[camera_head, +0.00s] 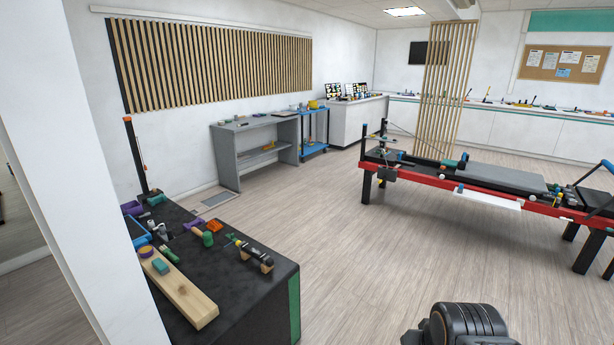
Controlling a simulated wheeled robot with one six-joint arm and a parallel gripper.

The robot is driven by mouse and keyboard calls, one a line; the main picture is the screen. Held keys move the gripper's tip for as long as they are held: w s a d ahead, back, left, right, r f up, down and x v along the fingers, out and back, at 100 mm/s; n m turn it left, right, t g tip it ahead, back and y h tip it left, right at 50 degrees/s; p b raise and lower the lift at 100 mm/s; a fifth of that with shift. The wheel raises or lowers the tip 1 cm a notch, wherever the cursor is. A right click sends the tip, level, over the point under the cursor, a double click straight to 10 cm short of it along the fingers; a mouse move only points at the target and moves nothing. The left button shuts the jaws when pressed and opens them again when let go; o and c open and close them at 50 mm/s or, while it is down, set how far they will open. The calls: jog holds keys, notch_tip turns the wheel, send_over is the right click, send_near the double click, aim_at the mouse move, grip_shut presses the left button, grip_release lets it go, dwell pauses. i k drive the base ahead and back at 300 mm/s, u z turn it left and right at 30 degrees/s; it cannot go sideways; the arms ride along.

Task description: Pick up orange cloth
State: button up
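A small orange item (215,226), possibly the orange cloth, lies on the black-topped table (232,293) at the lower left. It is too small to tell its material. A green cylinder and a small orange-tan piece lie close beside it. A rounded black part of my arm shows at the bottom edge, right of the middle. My gripper's fingers are not in view.
A long wooden board (184,296) and several small tools crowd the black table. A white pillar (75,170) stands at the left. A grey desk (225,155) stands at the wall. A red-framed bench (450,185) is at the right. The wood floor (330,240) between is clear.

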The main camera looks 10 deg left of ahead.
aim_at(214, 225)
jog(key=i, duration=4.6)
jog(key=u, duration=2.25)
jog(key=i, duration=2.35)
jog(key=u, duration=3.1)
